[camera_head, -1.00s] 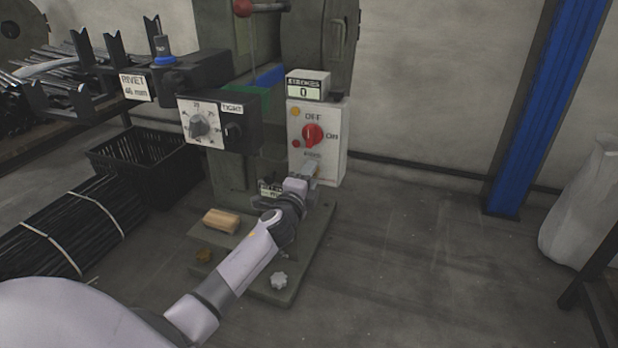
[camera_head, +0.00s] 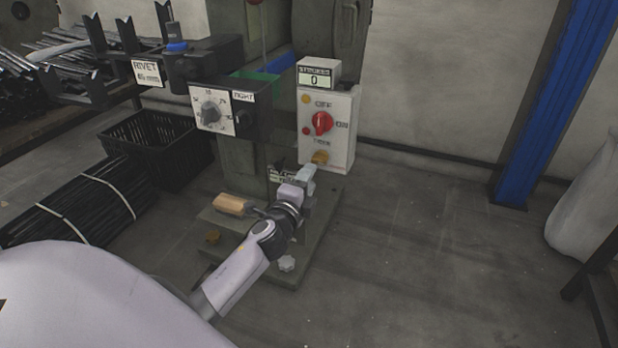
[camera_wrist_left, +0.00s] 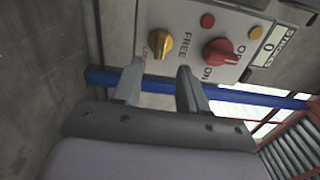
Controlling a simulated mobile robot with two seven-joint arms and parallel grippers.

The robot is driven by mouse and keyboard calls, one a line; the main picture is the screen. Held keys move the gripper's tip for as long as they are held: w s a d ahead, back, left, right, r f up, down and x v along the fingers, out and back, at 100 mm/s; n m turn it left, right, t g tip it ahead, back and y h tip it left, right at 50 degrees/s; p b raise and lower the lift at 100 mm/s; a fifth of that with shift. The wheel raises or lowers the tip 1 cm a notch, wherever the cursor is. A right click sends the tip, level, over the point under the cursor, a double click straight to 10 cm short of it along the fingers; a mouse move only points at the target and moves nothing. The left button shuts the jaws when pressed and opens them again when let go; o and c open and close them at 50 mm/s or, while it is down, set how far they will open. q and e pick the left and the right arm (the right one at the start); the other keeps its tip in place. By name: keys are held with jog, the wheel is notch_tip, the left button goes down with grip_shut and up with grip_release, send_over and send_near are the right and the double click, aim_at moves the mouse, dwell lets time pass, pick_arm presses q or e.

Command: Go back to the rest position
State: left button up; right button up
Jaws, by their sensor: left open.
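My left gripper (camera_head: 306,176) is in front of the rivet press, just below the white switch box (camera_head: 342,133). In the left wrist view its two fingers (camera_wrist_left: 158,85) stand apart with nothing between them. A brass-coloured knob (camera_wrist_left: 160,44) and a red switch (camera_wrist_left: 221,54) on the box lie beyond the fingertips, and the gripper looks apart from both. In the head view the red switch (camera_head: 321,122) sits above the brass knob (camera_head: 320,157). My right gripper is not in view.
The press base (camera_head: 270,268) carries a wooden handle (camera_head: 233,204) and a star-shaped knob (camera_head: 287,263). A dial box (camera_head: 209,112) is at left, above a black crate (camera_head: 187,154). Bundled black rods (camera_head: 75,212) lie on the floor.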

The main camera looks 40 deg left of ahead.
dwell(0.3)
pick_arm(q)
jog(key=s+d+f+n+g+h, duration=0.35)
jog(key=s+d+n, duration=0.25)
jog(key=s+d, duration=0.55)
jog(key=s+d+f+n+g+h, duration=0.2)
jog(key=s+d+n+h, duration=0.35)
jog(key=s+d, duration=0.6)
jog(key=s+a+r+n+g+y+p, duration=0.1)
jog(key=s+a+r+p, duration=0.1)
jog(key=r+p, duration=0.5)
jog(key=s+a+r+y+p, duration=0.2)
jog(key=a+r+p, duration=0.2)
jog(key=p, duration=1.6)
jog(key=shift+s+r+n+g, duration=0.15)
jog(key=shift+r+n+g, duration=0.2)
jog(key=shift+r, duration=1.3)
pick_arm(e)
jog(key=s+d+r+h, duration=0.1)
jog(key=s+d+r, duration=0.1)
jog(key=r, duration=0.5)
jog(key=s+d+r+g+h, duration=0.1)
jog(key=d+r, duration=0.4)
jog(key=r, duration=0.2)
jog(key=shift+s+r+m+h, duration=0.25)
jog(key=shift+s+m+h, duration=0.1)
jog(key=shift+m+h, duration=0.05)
